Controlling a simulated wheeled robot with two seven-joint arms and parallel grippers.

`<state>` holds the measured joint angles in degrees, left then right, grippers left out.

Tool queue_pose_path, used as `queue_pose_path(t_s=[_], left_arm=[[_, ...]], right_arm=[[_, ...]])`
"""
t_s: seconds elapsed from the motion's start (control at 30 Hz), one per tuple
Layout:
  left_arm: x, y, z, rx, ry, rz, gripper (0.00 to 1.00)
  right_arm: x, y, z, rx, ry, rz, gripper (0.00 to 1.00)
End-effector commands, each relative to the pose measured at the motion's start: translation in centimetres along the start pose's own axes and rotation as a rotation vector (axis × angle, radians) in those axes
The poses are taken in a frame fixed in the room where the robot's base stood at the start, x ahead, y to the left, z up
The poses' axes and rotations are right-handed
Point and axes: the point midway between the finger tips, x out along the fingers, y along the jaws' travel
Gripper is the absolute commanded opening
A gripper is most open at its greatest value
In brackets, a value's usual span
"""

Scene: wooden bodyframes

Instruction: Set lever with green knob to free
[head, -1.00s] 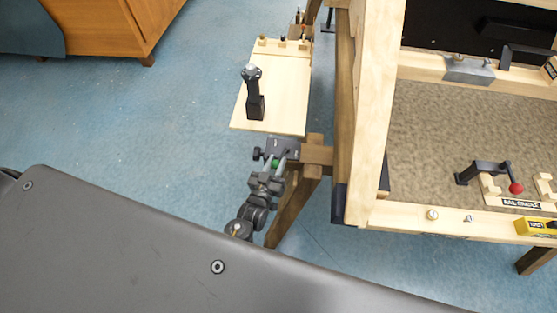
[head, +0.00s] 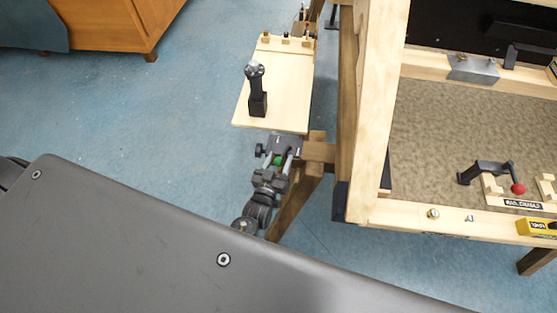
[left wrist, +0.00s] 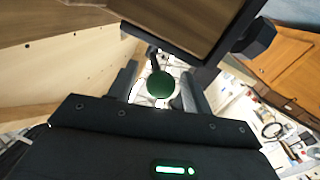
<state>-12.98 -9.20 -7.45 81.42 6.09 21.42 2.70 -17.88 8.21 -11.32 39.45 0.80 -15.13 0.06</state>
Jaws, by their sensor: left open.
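The green knob (head: 278,160) sits beside the left post of the wooden frame, partly hidden by my left gripper in the head view. The dark lever mount (head: 283,145) is just above it. My left gripper (head: 279,163) is open, with its fingers around the knob. In the left wrist view the round green knob (left wrist: 160,85) lies between the two spread fingers of my left gripper (left wrist: 157,88), with visible gaps on both sides. The lever's setting cannot be read. My right gripper is not in view.
A wooden shelf (head: 281,85) with an upright black joystick (head: 257,95) stands just above the gripper. The wooden post (head: 377,115) rises to its right. A red-knobbed lever (head: 490,172) is on the frame further right. Blue floor (head: 150,110) is clear at left.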

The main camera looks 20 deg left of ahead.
Motion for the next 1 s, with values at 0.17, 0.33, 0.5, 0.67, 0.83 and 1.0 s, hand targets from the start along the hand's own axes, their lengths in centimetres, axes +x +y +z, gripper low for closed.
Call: queue_pose_path(t_s=[0.17,0.33,0.5,0.67,0.83,1.0], left_arm=[[-0.6,0.0,0.0,0.001,-0.001,0.0,0.5],[-3.3,0.0,0.1,0.0,-0.002,0.0,0.5],[-6.8,0.0,0.1,0.0,-0.003,0.0,0.5],[-9.3,0.0,0.1,0.0,-0.002,0.0,0.5],[-10.6,0.0,0.0,0.0,0.0,0.0,0.5],[-10.8,0.0,0.0,0.0,0.001,0.0,0.5]], right_arm=[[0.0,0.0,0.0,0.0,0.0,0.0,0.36],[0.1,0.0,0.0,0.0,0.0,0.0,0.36],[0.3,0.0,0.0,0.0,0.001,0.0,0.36],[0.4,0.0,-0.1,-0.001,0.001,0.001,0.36],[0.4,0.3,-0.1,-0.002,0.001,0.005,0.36],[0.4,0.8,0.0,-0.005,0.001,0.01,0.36]])
